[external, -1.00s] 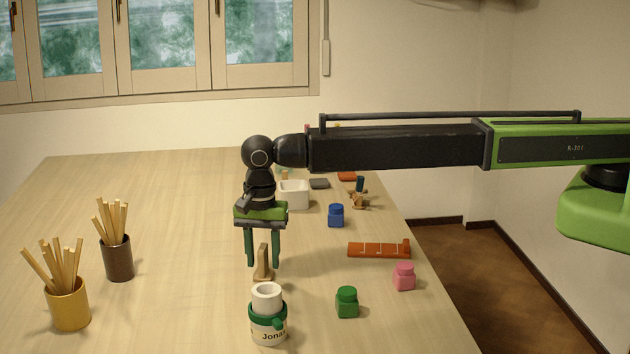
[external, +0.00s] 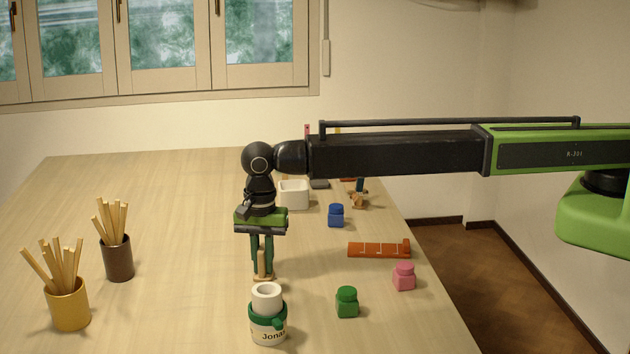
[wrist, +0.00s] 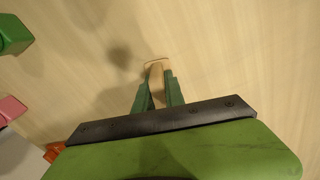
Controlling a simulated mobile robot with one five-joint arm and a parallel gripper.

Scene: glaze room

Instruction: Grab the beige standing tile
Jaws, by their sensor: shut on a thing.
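The beige standing tile (external: 262,261) stands upright on a small wooden base on the table, behind the white and green mug. My gripper (external: 262,265) points straight down over it, its two dark green fingers closed on the tile's sides. In the wrist view the tile (wrist: 156,82) shows between the two fingertips (wrist: 157,88), its base on the table. The fingers hide part of the tile's sides.
A mug marked "Jonas" (external: 268,325) stands close in front. Two stick-filled cups, yellow (external: 69,305) and brown (external: 118,259), stand left.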

